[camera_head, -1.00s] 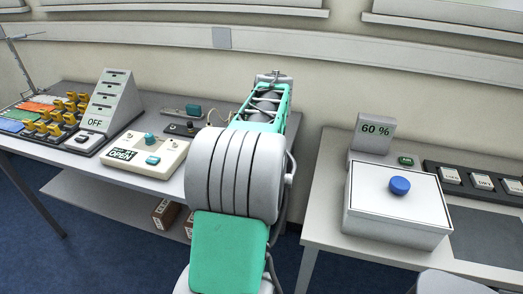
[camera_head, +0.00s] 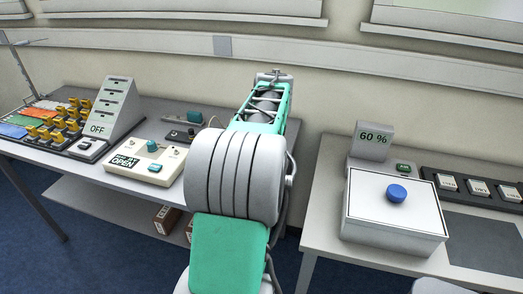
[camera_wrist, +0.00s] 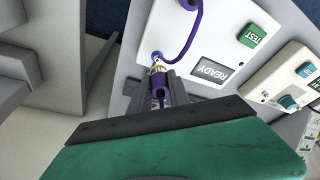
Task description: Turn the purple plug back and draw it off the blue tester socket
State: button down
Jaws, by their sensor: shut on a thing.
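In the wrist view, the purple plug (camera_wrist: 158,84) sits between the fingers of my gripper (camera_wrist: 162,92), which is shut on it. The plug has a pale and gold front end. That end is at the blue tester socket (camera_wrist: 157,56) on a white panel; I cannot tell how deep it sits or how far it is turned. A purple cable (camera_wrist: 194,30) loops over the panel to the right of the socket. In the head view, my arm hides the plug, socket and gripper.
The tester panel (camera_wrist: 240,80) carries a READY display (camera_wrist: 211,72) and a green TEST button (camera_wrist: 252,36). A cream box (camera_head: 142,162) marked OPEN stands left of my arm. A white box with a blue knob (camera_head: 396,193) stands on the right table.

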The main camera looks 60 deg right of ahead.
jog(key=shift+r+p, duration=1.35)
jog(key=shift+r, duration=0.6)
